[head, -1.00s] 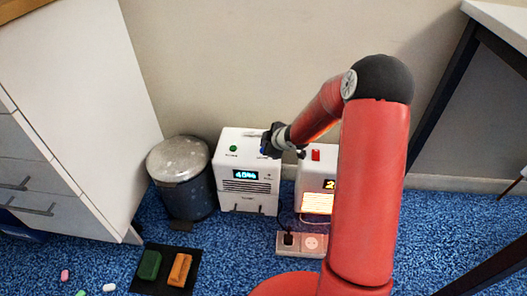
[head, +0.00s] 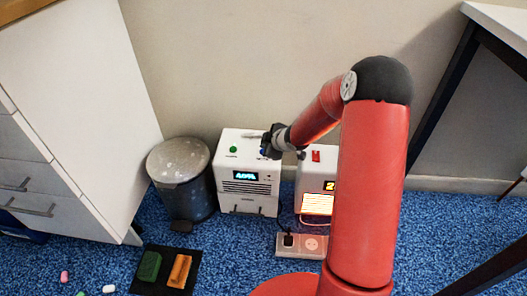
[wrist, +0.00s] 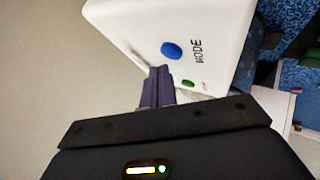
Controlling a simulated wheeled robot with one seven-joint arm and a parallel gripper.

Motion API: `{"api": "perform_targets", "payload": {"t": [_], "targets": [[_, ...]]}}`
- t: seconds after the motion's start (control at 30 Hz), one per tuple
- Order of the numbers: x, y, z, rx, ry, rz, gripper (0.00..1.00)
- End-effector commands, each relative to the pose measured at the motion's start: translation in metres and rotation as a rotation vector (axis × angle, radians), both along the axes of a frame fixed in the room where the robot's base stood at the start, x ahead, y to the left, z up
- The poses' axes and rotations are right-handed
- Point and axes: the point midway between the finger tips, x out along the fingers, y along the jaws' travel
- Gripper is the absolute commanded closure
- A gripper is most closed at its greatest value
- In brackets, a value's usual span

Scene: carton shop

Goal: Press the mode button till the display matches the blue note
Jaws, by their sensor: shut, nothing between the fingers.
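A white box-shaped appliance (head: 249,170) stands on the floor against the wall. Its front display (head: 245,176) shows glowing cyan characters that are too blurred to read surely. In the wrist view, a blue round button (wrist: 171,50) marked MODE and a green button (wrist: 188,84) are on its white top. The green button also shows in the head view (head: 233,149). My gripper (head: 266,146) is shut and empty, over the top's right part by the blue button. In the wrist view the closed fingers (wrist: 157,78) show beside the buttons; contact cannot be told. I cannot make out a blue note.
A heater (head: 318,183) with a red switch and orange glow stands to the right, partly behind my arm. A power strip (head: 290,250) lies in front. A grey bin (head: 182,178) stands left, beside a white cabinet (head: 85,110). A dark mat (head: 165,287) holds green and orange blocks.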

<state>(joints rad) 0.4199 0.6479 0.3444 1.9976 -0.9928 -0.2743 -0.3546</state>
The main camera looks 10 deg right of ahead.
Motion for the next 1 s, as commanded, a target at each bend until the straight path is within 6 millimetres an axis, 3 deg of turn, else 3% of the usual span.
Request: {"api": "perform_targets", "payload": {"t": [1.0], "targets": [[-0.0001, 0.0000, -0.0088, 0.000, 0.000, 0.000, 1.00]]}}
